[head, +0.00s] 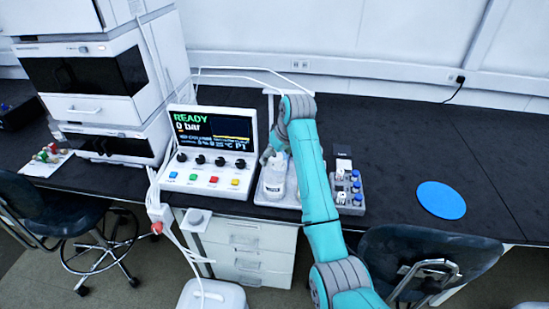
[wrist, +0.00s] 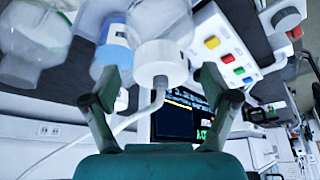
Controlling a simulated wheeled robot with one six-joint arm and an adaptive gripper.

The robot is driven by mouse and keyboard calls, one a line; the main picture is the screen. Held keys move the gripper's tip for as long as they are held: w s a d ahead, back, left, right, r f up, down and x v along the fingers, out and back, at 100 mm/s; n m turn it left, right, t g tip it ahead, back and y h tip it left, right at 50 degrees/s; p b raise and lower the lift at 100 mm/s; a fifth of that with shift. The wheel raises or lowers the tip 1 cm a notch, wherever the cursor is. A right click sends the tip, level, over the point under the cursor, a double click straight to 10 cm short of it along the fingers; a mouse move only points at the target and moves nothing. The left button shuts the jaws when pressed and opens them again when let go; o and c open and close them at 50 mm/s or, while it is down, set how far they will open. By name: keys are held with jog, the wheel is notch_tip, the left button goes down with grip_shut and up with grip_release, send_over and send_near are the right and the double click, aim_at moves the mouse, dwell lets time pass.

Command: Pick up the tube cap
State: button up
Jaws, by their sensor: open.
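A white tube cap (wrist: 162,68) with a thin white tube running from it sits on a clear bottle (wrist: 160,22) in the wrist view, which shows the scene upside down. My gripper (wrist: 160,76) is open, with one finger on each side of the cap and visible space between them. I cannot tell whether either finger touches it. In the head view my gripper (head: 271,154) is small, at the bottles on the white tray (head: 268,202). My arm hides part of the tray, and the cap cannot be made out there.
A blue-labelled bottle (wrist: 116,38) and another clear bottle (wrist: 35,40) stand close by. The control panel (head: 212,150) is left of the tray; a grey vial rack (head: 352,208) is right. A blue disc (head: 441,200) lies on the otherwise clear right bench.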

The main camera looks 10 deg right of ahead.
jog(key=shift+w+f, duration=0.1)
jog(key=shift+f, duration=0.15)
jog(key=c, duration=1.3)
jog(key=shift+r, duration=0.1)
